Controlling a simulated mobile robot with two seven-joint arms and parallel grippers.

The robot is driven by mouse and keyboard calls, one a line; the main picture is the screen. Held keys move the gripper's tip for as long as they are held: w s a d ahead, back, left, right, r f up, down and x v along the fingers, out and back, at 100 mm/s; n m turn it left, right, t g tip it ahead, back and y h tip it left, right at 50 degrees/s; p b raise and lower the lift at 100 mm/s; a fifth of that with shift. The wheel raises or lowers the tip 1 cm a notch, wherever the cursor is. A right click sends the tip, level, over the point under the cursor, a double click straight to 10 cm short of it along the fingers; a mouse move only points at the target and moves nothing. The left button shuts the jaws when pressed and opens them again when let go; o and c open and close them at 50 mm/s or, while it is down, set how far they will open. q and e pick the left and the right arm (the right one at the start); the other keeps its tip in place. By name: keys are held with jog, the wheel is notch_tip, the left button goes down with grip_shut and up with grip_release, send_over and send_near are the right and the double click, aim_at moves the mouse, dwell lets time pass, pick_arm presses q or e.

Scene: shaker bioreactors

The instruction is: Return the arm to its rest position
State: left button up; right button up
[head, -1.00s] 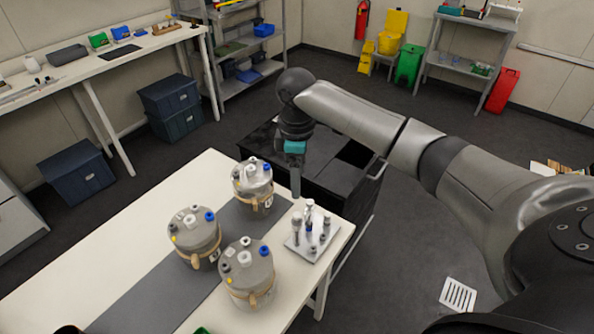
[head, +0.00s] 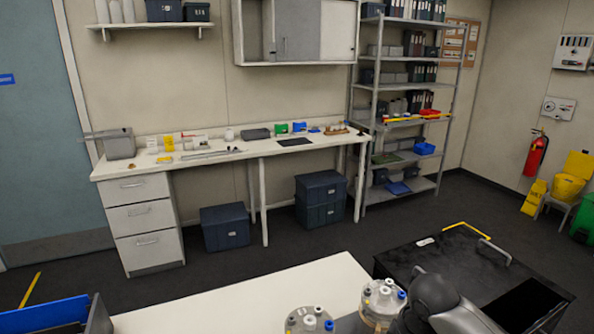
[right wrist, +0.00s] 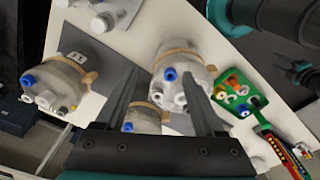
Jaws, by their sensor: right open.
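My right gripper (right wrist: 160,78) is open, its two dark fingers apart with nothing held between them. In the right wrist view, grey lidded bioreactor vessels with tan bands stand beyond the fingers: one at left (right wrist: 52,85), one at upper middle (right wrist: 178,62), and one lower (right wrist: 142,119), seen between the fingers. Whether any finger touches a vessel is unclear. In the head view, two vessel tops show at the bottom edge, one at left (head: 309,321) and one at right (head: 381,299). My dark right arm link partly covers the right one. My left gripper is not identifiable.
The white table (head: 240,298) fills the lower middle. A black cart (head: 460,262) stands right of it. A long bench (head: 225,151), drawers (head: 142,222) and a shelf unit (head: 405,90) line the back wall. Dark floor lies between. A green item (right wrist: 238,93) shows right of the fingers.

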jog(key=s+a+f+m+t+y, duration=0.1)
jog(key=s+a+f+m+t, duration=0.15)
jog(key=s+a, duration=0.6)
jog(key=s+d+m+h, duration=0.1)
jog(key=s+d+m, duration=0.5)
jog(key=s, duration=0.4)
notch_tip(320, 180, down, 31)
jog(key=s+g+b, duration=0.1)
jog(key=s+b, duration=0.1)
jog(key=b, duration=0.7)
jog(key=s+d+f+b, duration=0.1)
jog(key=s+f+b, duration=0.3)
jog(key=s+f, duration=0.3)
jog(key=s+d+f+g+b, duration=0.1)
jog(key=s+f+b, duration=0.4)
jog(key=f, duration=1)
jog(key=s, duration=0.3)
jog(key=shift+s+d+h, duration=0.25)
jog(key=shift+d+h, duration=0.05)
jog(key=shift+d, duration=0.05)
